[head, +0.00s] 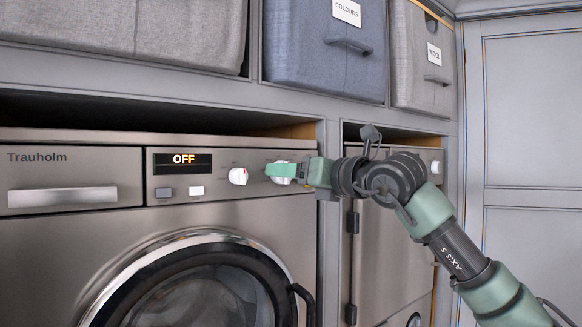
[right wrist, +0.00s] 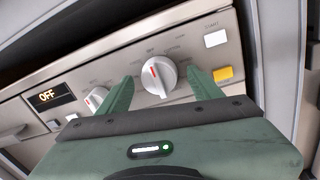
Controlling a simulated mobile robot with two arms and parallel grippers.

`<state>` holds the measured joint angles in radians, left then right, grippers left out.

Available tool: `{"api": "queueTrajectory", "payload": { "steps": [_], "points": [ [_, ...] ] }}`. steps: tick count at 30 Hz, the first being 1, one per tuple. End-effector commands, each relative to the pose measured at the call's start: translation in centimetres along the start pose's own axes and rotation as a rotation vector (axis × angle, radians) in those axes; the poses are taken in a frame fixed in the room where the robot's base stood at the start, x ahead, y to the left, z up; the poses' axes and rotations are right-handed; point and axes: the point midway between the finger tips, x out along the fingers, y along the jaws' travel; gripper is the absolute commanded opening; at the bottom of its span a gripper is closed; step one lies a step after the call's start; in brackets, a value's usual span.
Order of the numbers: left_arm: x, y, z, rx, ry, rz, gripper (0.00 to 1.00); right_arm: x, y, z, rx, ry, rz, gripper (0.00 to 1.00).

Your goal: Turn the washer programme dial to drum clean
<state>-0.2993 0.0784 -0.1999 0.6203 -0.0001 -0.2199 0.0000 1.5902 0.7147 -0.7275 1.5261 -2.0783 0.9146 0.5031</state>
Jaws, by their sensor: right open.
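The washer (head: 215,218) is a grey-steel machine with a display (head: 183,159) that reads OFF. The larger white programme dial (right wrist: 158,76) shows in the right wrist view with its red mark near the top; its printed labels are too small to read. In the head view the dial (head: 279,180) is partly hidden by my right gripper (head: 283,172). In the right wrist view my right gripper (right wrist: 158,90) is open, with one green finger on each side of the dial; I cannot tell whether they touch it. My left gripper is not in view.
A smaller white knob (head: 238,176) sits left of the dial. White (right wrist: 215,39) and yellow (right wrist: 223,73) buttons are to its right in the right wrist view. The washer's door (head: 205,285) is below. Fabric bins (head: 325,50) stand on the shelf above.

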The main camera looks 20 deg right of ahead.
Motion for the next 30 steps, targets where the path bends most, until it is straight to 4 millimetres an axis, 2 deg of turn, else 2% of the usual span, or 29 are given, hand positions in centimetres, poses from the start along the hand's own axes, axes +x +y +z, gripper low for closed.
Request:
{"api": "queueTrajectory", "payload": {
  "steps": [8,15,23,30],
  "points": [
    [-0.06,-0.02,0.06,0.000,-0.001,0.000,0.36,0.27,0.01,-0.09,0.000,0.000,0.001,0.65],
    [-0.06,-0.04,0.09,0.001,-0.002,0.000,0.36,0.24,0.00,-0.07,0.000,0.000,0.001,0.03],
    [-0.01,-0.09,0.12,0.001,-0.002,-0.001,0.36,0.22,0.00,-0.05,-0.023,0.002,0.000,0.03],
    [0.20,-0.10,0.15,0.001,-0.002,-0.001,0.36,0.21,0.04,0.01,-0.140,0.011,-0.001,0.03]
  ]
}}
